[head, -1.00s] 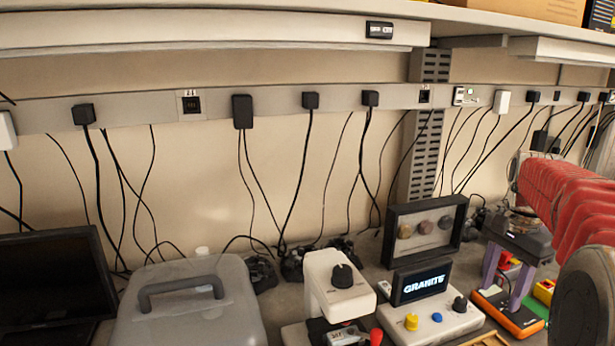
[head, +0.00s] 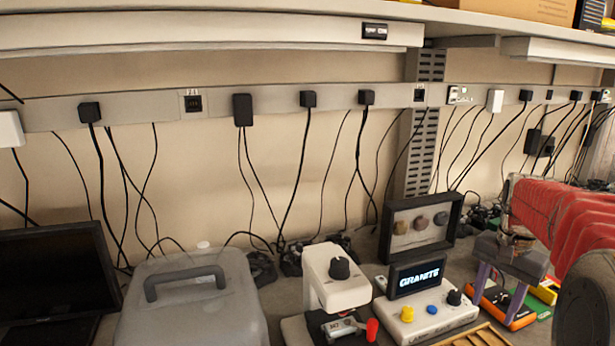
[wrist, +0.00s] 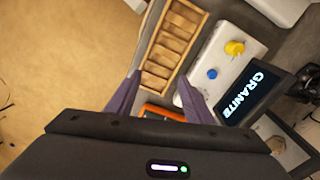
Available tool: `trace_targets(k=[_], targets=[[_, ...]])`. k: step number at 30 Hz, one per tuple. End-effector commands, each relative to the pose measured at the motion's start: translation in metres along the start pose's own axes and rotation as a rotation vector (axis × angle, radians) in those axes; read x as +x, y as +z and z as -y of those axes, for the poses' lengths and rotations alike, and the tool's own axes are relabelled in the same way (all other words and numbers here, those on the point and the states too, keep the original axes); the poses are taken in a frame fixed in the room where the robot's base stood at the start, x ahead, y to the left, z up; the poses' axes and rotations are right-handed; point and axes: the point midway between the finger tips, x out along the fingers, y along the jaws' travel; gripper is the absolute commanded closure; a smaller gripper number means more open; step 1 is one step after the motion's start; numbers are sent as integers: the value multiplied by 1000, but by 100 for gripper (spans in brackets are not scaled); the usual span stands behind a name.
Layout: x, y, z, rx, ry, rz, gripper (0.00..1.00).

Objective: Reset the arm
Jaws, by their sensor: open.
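My arm (head: 560,215) is red and ribbed and reaches in from the right in the head view. My gripper (head: 496,301) points down over the right part of the bench. Its two purple fingers stand apart with nothing held between them. In the wrist view my gripper (wrist: 158,80) is open as well, with the fingers spread above the bench. An orange device (wrist: 163,112) shows below and between the fingers. It also shows near the fingertips in the head view (head: 522,319).
A wooden compartment tray (head: 480,338) lies at the front. A console with a GRANITE screen (head: 420,277), a white instrument (head: 338,290), a framed display (head: 422,226) and a grey case (head: 190,310) crowd the bench. A shelf (head: 220,15) hangs above; cables hang along the wall.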

Motion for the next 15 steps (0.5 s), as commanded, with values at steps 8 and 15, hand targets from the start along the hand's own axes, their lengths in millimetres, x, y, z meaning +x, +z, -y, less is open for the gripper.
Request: trace_targets(k=[8,15], targets=[[5,44,0,-187,-21,-42,53],[5,99,0,-380,-47,-101,53]])
